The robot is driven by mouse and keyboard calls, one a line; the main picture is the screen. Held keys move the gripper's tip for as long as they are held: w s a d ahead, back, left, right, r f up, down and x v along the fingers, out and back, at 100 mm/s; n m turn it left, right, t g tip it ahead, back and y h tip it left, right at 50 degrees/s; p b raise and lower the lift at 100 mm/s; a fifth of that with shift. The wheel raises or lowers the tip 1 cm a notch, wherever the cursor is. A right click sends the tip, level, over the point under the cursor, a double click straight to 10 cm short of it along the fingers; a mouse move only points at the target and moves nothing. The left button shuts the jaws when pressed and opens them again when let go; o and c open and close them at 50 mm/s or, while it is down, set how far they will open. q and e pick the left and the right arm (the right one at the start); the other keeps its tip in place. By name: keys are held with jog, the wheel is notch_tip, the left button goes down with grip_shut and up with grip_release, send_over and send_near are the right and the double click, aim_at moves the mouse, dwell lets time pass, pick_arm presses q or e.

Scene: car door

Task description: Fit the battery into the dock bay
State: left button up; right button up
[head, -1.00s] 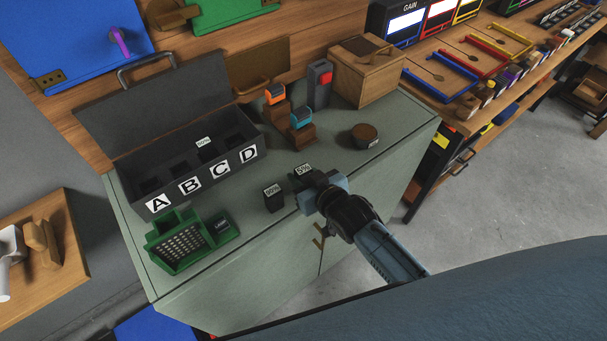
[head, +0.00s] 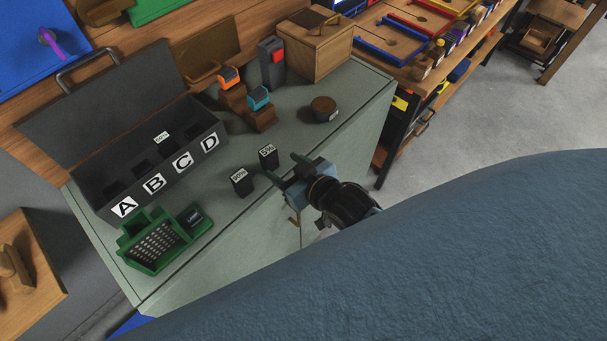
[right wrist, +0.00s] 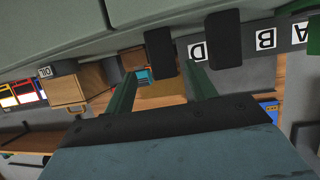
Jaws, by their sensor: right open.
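Two black batteries stand upright on the grey-green cabinet top: one with a 5% label (head: 268,160), the other, its label seeming to read 80% (head: 242,184), to its left. The dark grey dock (head: 88,188) stands behind with its lid raised and bays marked A to D. A label reading about 50% (head: 161,137) shows inside it, near bay C. My right gripper (head: 283,167) is open and empty, just right of the 5% battery. In the right wrist view, upside down, that battery (right wrist: 160,52) shows beyond and between the fingertips, the other (right wrist: 223,40) to its right. My left gripper is not in view.
A green grated holder (head: 155,247) with a small display sits at the cabinet's front left. Orange and teal items on brown stepped blocks (head: 245,105), a grey device with a red button (head: 271,65), and a round brown-topped pot (head: 323,108) stand at the back right.

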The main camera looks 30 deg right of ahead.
jog(key=v, duration=0.6)
jog(key=shift+s+p, duration=0.2)
jog(key=shift+p, duration=0.1)
jog(key=shift+r, duration=0.15)
